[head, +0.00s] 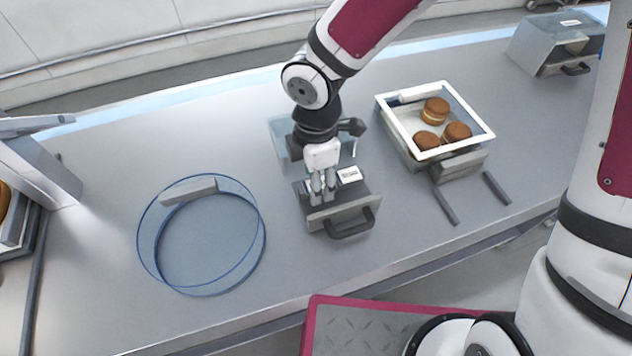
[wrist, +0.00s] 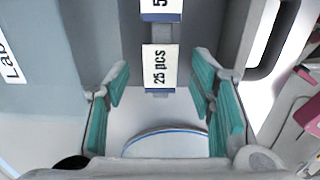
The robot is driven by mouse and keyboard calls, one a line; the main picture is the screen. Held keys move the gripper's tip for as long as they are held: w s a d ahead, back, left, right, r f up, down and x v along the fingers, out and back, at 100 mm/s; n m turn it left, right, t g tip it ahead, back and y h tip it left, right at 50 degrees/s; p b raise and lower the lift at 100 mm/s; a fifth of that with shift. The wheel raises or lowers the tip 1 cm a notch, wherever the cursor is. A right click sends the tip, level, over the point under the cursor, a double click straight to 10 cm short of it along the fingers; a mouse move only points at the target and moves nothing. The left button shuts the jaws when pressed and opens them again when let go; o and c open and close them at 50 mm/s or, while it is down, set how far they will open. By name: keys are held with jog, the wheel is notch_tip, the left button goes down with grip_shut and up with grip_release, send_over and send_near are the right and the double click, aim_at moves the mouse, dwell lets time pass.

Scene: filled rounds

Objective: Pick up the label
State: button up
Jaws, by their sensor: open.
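In the wrist view, a white label (wrist: 160,65) reading "25 pcs", with a dark blue edge, lies between the fingertips of my gripper (wrist: 162,82). The teal fingers are spread to either side, apart from it. A second similar label (wrist: 161,9) is cut off at the top edge. In the head view, my gripper (head: 322,196) points down into the pulled-out drawer (head: 345,212) of a small dispenser box. A white label (head: 348,174) with dark print shows beside the fingers; I cannot tell which of the two it is. The other is hidden there.
A clear round container (head: 252,262) with blue rims stands left of the drawer. A white-framed box (head: 480,128) holding several brown filled rounds (head: 435,110) stands at right, with dark bars (head: 445,206) in front. A grey box (head: 535,50) stands at the far right.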

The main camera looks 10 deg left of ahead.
jog(key=c, duration=0.8)
jog(key=shift+r, duration=0.1)
